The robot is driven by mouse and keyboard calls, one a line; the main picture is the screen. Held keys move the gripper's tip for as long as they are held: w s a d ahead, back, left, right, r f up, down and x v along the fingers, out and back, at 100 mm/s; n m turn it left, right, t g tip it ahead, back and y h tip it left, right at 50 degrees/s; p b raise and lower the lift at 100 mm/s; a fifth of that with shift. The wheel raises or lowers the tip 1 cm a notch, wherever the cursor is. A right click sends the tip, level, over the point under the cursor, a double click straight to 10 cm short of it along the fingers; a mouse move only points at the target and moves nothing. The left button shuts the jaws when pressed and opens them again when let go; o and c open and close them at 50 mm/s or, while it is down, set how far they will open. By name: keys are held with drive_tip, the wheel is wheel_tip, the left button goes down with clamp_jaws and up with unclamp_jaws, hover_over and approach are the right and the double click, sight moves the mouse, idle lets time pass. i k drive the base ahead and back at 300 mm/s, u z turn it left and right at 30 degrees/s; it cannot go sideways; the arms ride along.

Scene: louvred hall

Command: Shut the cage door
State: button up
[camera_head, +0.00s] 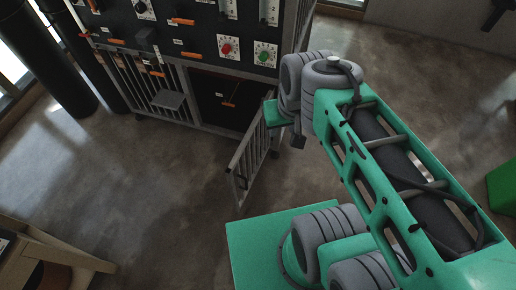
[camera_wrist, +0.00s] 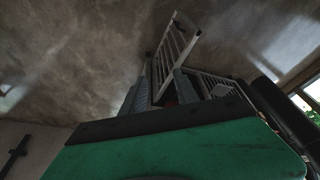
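The cage door (camera_head: 247,163) is a barred metal gate on the front of the cage (camera_head: 185,108). It stands open, swung outward into the room, and the dark opening (camera_head: 222,98) shows beside it. In the wrist view the door (camera_wrist: 178,45) rises beyond my gripper (camera_wrist: 160,90). The two grey fingers are apart there, with the door's lower part seen between and behind them. I cannot tell whether they touch it. In the head view my wrist is just right of the door's hinge side, and the fingers are mostly hidden.
A dark control panel (camera_head: 200,32) with red and green buttons and orange handles sits above the cage. A table (camera_head: 45,255) stands at the lower left, and a green box (camera_head: 502,185) at the right edge. The floor (camera_head: 130,180) left of the door is clear.

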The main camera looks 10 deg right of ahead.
sight(250, 131)
drive_tip(key=u, duration=0.3)
drive_tip(key=k, duration=0.9)
drive_tip(key=u, duration=0.8)
drive_tip(key=i, duration=0.6)
drive_tip(key=u, duration=0.25)
